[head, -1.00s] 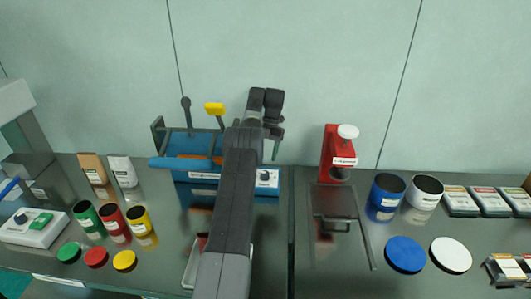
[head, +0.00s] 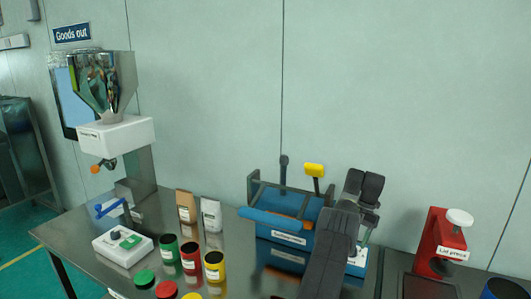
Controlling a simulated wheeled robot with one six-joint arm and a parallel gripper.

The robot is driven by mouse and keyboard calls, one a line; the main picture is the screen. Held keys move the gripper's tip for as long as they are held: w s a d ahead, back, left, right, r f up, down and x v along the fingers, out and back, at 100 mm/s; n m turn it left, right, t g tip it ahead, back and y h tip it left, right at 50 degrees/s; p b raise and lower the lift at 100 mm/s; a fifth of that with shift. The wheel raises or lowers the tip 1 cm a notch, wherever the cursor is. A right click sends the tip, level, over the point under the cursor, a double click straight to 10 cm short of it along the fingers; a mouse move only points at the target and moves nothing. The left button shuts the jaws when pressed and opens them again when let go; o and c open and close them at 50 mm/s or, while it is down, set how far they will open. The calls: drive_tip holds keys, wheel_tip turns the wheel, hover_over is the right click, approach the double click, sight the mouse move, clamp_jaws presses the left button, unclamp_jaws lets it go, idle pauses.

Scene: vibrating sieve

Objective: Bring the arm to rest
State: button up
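My arm (head: 325,262) reaches up over the steel bench from the lower edge of the head view. Its wrist is at the right end of the blue vibrating sieve (head: 284,234), in front of its right side. My gripper (head: 363,240) is mostly hidden behind the wrist, so its fingers cannot be made out. The sieve has a blue tray and a yellow-topped lever (head: 314,170) standing behind it.
A hopper machine (head: 105,85) stands at the left. Brown and white bags (head: 211,214), green, red and yellow tins (head: 214,265) with lids, and a white control box (head: 122,245) are on the bench. A red lid press (head: 440,242) stands at the right.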

wheel_tip(320, 180, down, 2)
drive_tip(key=shift+f+b, duration=0.2)
drive_tip(key=shift+b, duration=0.6)
drive_tip(key=shift+f+p, duration=0.3)
drive_tip(key=shift+f, duration=0.9)
drive_tip(key=shift+r, duration=0.1)
